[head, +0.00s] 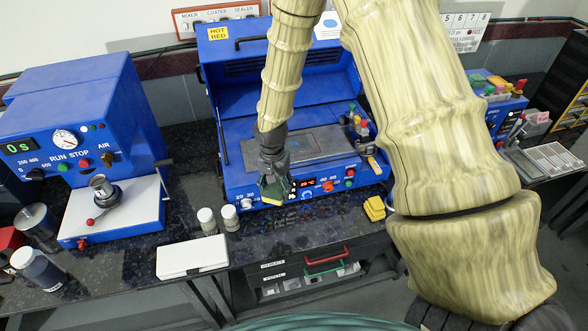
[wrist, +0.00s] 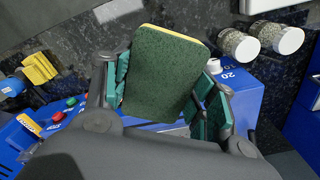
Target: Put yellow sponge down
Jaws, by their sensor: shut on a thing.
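The yellow sponge (wrist: 162,75) has a dark green scouring face turned to the wrist camera and a thin yellow edge. My gripper (wrist: 165,92) is shut on it, with green-padded fingers on its left and right sides. In the head view the sponge (head: 274,193) hangs below my gripper (head: 272,172), in front of the blue hot bed's control panel. Whether its lower side touches anything cannot be told.
The blue hot bed (head: 225,140) stands behind the sponge. Two white-capped jars (head: 207,220) and a white box (head: 192,258) are to the left. A folded yellow item (head: 375,209) lies to the right. Dark counter (head: 290,228) in front is partly clear.

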